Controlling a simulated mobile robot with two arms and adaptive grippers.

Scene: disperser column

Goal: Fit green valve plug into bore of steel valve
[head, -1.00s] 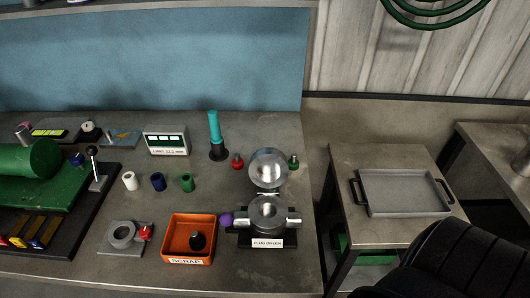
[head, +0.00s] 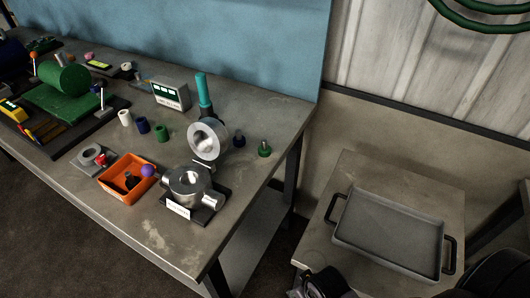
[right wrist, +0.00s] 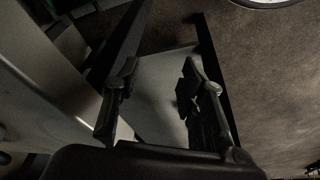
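The steel valve (head: 190,186) is a silver body with a round upward opening and side stubs, standing on a dark base with a white label near the bench's right front edge. A silver disc with a central hole (head: 207,139) stands upright just behind it. The green valve plug (head: 264,149), small with a stem on top, stands on the bench to the right of the disc, apart from the valve. My right gripper (right wrist: 160,85) shows in the right wrist view, its two fingers apart with nothing between them. My left gripper is not in view.
A dark blue plug (head: 239,139) stands beside the green one. An orange scrap bin (head: 118,191) and purple ball (head: 148,170) are left of the valve. A teal-handled tool (head: 203,92) stands behind. A grey tray (head: 388,233) rests on the side table. Bench front right is clear.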

